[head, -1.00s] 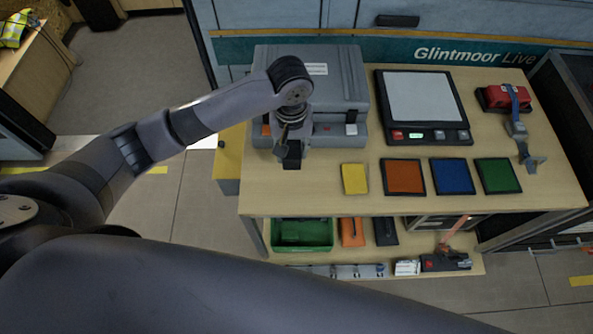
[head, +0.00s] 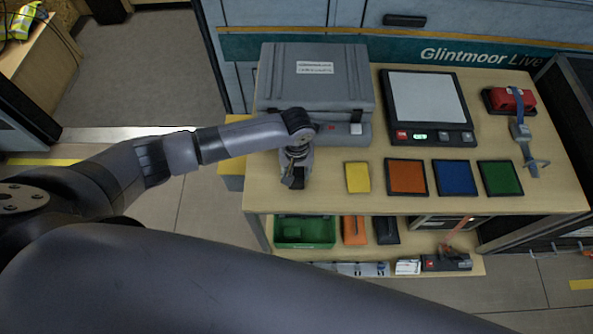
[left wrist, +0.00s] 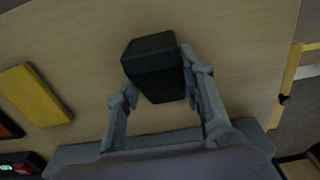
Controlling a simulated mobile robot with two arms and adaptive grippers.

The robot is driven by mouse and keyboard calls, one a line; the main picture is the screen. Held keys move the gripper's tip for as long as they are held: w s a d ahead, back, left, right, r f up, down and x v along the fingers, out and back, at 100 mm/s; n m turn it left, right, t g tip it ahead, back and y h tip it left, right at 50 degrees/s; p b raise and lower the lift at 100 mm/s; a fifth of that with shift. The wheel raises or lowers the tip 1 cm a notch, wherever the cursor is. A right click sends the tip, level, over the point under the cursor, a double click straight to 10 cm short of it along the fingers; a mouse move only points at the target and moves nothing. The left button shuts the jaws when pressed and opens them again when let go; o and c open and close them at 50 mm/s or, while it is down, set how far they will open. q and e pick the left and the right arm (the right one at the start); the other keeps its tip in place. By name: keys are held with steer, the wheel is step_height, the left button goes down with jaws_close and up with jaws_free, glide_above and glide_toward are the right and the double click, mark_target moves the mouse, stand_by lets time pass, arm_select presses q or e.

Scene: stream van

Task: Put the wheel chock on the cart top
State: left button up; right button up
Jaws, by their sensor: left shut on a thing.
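The wheel chock, a small black block (left wrist: 154,66), is between the fingers of my left gripper (left wrist: 158,98) in the left wrist view. The gripper is shut on it. In the head view my left gripper (head: 293,180) is over the left front part of the pale wooden cart top (head: 330,203), in front of the grey case. The chock is mostly hidden by the gripper there. I cannot tell whether the chock touches the wood. My right gripper is not in view.
A grey case (head: 318,78), a scale (head: 428,105) and a red strapped item (head: 512,102) stand on the cart top. Yellow (head: 357,177), orange (head: 406,177), blue (head: 454,177) and green (head: 499,177) pads lie along the front. A lower shelf holds a green bin (head: 304,232).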

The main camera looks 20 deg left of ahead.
mark_target(297, 172)
arm_select(q)
steer(key=shift+f, duration=0.1)
steer(key=o, duration=1.3)
steer(key=shift+r, duration=0.55)
step_height(297, 172, up, 11)
steer(key=b, duration=0.1)
steer(key=shift+r+b, duration=0.15)
steer(key=shift+b, duration=0.15)
